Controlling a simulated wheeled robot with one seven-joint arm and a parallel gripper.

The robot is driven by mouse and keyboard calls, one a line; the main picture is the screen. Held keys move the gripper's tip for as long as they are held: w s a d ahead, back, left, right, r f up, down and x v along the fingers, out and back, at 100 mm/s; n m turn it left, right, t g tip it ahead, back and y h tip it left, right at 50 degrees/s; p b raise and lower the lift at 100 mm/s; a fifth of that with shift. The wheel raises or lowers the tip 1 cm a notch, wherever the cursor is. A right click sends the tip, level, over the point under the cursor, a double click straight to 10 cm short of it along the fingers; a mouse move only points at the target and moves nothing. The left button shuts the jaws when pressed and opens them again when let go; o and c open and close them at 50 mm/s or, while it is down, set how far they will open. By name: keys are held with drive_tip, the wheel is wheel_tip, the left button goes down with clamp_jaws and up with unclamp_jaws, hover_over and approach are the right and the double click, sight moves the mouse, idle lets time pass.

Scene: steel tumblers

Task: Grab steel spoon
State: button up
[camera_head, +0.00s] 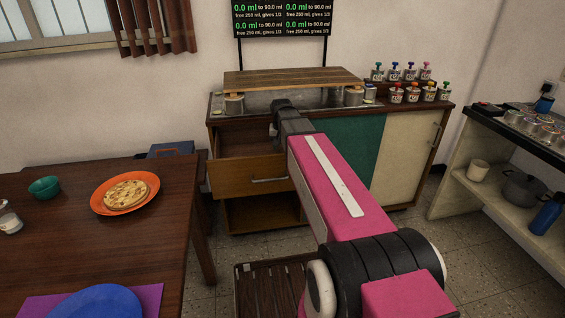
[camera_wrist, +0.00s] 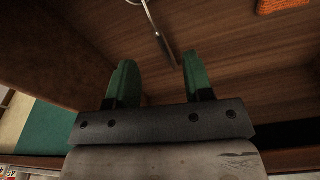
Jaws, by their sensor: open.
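The steel spoon (camera_wrist: 164,42) lies in the wrist view on the brown wooden floor of the open drawer (camera_head: 245,177). Its thin metal shape runs from the top edge of the picture down toward the gap between my fingers; part of it is cut off at the top. My gripper (camera_wrist: 159,60) is open, with its two green fingers apart and nothing between them touching. The spoon's near end shows in the gap, seemingly beyond the fingertips; the distance is hard to judge. In the head view my arm reaches over the drawer, and the fingers and spoon are hidden.
An orange item (camera_wrist: 280,5) lies at the top right of the wrist view. Drawer walls close in around my gripper. A counter (camera_head: 390,112) with a wooden board (camera_head: 290,77) stands above. A dining table (camera_head: 75,235) with an orange plate (camera_head: 103,207) stands left.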

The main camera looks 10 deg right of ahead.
drive_tip(key=shift+w+d+f, duration=0.1)
drive_tip(key=shift+w+f, duration=0.05)
drive_tip(key=shift+f, duration=1.1)
drive_tip(key=shift+w+d+f, duration=0.1)
drive_tip(key=shift+w+f, duration=0.1)
drive_tip(key=shift+f, duration=1.1)
drive_tip(key=shift+w+f, duration=0.15)
drive_tip(key=shift+f, duration=1.1)
clamp_jaws()
